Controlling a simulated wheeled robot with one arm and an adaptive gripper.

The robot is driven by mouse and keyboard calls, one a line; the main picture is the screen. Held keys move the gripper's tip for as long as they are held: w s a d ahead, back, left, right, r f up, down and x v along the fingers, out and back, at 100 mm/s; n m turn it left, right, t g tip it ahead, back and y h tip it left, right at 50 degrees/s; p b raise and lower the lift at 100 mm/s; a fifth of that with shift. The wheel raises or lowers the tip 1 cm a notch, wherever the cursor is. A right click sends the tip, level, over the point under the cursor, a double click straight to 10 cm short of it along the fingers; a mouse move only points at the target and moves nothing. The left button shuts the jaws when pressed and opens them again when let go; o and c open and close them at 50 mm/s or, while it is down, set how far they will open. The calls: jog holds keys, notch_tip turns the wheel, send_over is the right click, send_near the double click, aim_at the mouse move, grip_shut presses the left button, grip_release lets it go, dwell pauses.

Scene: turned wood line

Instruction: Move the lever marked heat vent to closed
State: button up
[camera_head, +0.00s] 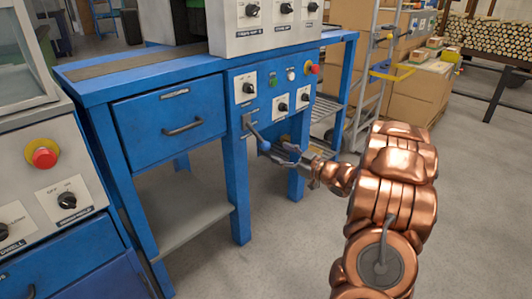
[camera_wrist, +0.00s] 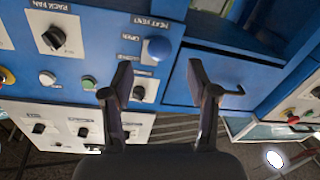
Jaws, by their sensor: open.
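The heat vent lever (camera_head: 256,131) is on the front of the blue machine panel, below the knobs. It slants down and outward to a round blue end. In the wrist view its blue ball (camera_wrist: 158,48) shows near the HEAT VENT label (camera_wrist: 152,22), with an OPEN mark beside it and another mark too small to read. My gripper (camera_wrist: 158,80) is open, its two dark fingers spread on either side of the ball's line, with no contact visible. In the head view my gripper (camera_head: 284,151) is close by the lever's end, to its right; the gap is hard to judge.
Several knob plates (camera_head: 246,88) and a red stop button (camera_head: 312,69) are close above the lever. A blue drawer (camera_head: 170,120) with a handle is to the left. A table leg (camera_head: 297,183) stands below. Cardboard boxes (camera_head: 412,90) and a ladder are behind at right.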

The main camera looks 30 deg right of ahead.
aim_at(266, 144)
jog(key=shift+b+x, duration=1.25)
jog(key=shift+x, duration=2.45)
grip_shut()
